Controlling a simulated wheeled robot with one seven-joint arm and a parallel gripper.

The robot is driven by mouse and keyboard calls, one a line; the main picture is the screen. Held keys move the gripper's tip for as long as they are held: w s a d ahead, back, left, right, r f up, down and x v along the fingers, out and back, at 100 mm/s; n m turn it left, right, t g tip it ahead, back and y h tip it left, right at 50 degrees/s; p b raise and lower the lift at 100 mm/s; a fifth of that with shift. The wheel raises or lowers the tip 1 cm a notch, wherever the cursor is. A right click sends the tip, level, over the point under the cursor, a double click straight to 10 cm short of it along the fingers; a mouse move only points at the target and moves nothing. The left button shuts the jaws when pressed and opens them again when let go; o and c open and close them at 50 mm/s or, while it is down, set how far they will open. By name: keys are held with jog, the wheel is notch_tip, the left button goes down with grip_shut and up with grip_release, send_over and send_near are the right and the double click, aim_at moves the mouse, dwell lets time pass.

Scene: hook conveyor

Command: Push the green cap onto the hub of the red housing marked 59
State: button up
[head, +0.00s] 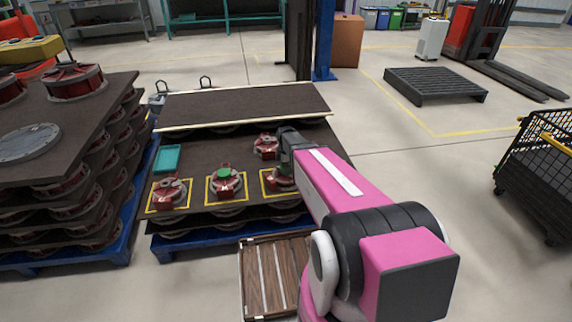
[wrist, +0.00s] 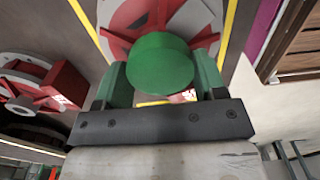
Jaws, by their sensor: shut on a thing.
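In the wrist view a green cap (wrist: 160,63) is between the two green fingers of my gripper (wrist: 160,82), which is shut on it. Behind the cap is a red housing (wrist: 143,14) inside a yellow outline; the cap hides its hub, so I cannot tell whether they touch. In the head view my gripper (head: 285,155) is over the right housing (head: 280,183) of the front row and partly hides it. The held cap is hidden there. The middle housing (head: 226,188) carries another green cap (head: 224,174). No number 59 is readable.
The left housing (head: 169,194) and a rear housing (head: 266,146) stand on the brown sheet (head: 205,150), with a teal tray (head: 167,158). A tall stack of sheets (head: 110,110) is at left. A wooden crate (head: 262,280) lies in front; a mesh cart (head: 545,170) stands right.

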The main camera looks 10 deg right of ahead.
jog(key=shift+f, duration=0.25)
jog(key=o, duration=1)
jog(key=shift+r, duration=0.15)
notch_tip(320, 180, up, 10)
jog(key=s+m, duration=0.6)
jog(key=s, duration=0.1)
jog(key=s+r+m, duration=0.1)
jog(key=s+m, duration=0.5)
jog(key=s, duration=0.1)
jog(key=s+m, duration=0.6)
jog(key=s, duration=0.1)
jog(key=shift+s+r, duration=0.15)
